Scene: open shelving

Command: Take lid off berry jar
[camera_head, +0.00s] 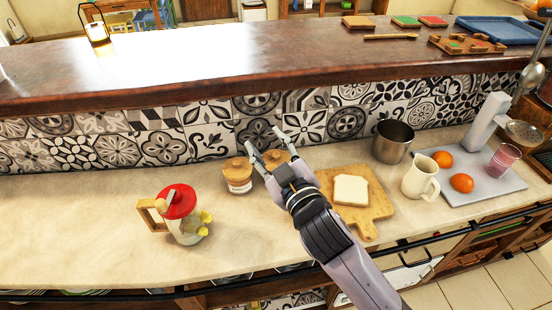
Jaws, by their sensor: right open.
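Two small jars with wooden lids stand on the counter by the tiled wall. The left jar (238,178) is glass with a pale band and its wooden lid (237,165) is on. The second jar's wooden lid (275,157) shows between the fingers of my right gripper (266,142); its body is mostly hidden behind the gripper. I cannot tell which jar holds berries. My right gripper is open, its fingers pointing toward the wall around or above the second lid; contact is not clear. My left gripper is not in view.
A red-lidded pitcher (182,212) stands left. Right of my arm are a cutting board (371,206) with bread (351,190), a metal pot (392,142), a cream jug (420,177) and a tray (497,187) with oranges. The counter's left side is clear.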

